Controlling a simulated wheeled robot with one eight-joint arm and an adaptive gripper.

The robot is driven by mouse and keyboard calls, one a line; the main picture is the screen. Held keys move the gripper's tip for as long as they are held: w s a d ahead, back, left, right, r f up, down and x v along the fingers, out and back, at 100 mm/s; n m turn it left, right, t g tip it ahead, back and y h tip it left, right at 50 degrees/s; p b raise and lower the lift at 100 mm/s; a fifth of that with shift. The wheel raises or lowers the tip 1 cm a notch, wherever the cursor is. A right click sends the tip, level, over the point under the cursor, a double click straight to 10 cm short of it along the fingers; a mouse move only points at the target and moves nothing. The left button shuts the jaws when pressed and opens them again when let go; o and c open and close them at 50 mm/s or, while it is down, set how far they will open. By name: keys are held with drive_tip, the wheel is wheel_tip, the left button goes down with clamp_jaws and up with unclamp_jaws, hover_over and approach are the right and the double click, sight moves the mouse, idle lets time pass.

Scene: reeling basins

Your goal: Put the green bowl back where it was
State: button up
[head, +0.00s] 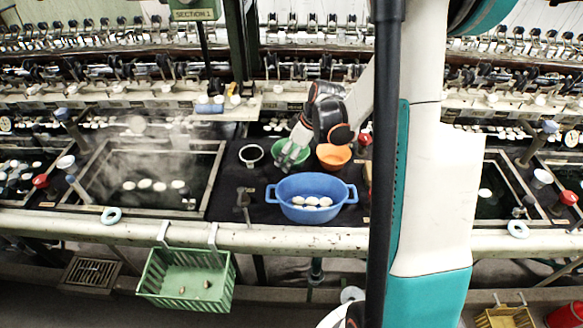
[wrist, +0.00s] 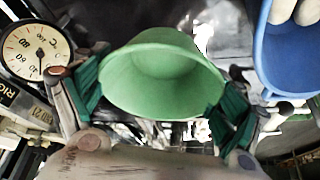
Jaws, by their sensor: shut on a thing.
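The green bowl (wrist: 160,75) fills the middle of the wrist view, its inside facing the camera. The two green-padded fingers of my gripper (wrist: 160,108) press on it from both sides. In the head view my gripper (head: 291,151) is over the dark counter between a black-and-white bowl and an orange bowl. The green bowl (head: 292,156) shows there, partly hidden by my fingers. I cannot tell whether its base touches the counter.
A white-rimmed dark bowl (head: 251,154) stands left of the green bowl and an orange bowl (head: 333,156) right. A blue two-handled tub (head: 325,187) with several cocoons stands in front. A steaming basin (head: 140,172) lies left. A dial gauge (wrist: 37,52) shows in the wrist view.

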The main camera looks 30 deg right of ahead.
drive_tip(key=shift+f+b, duration=0.7)
drive_tip(key=shift+f, duration=1.65)
drive_tip(key=shift+f, duration=0.2)
drive_tip(key=o, duration=1)
drive_tip(key=shift+r, duration=0.1)
drive_tip(key=p+v, duration=0.3)
drive_tip(key=v, duration=0.9)
drive_tip(key=shift+r+p, duration=0.1)
drive_tip(key=shift+p, duration=0.3)
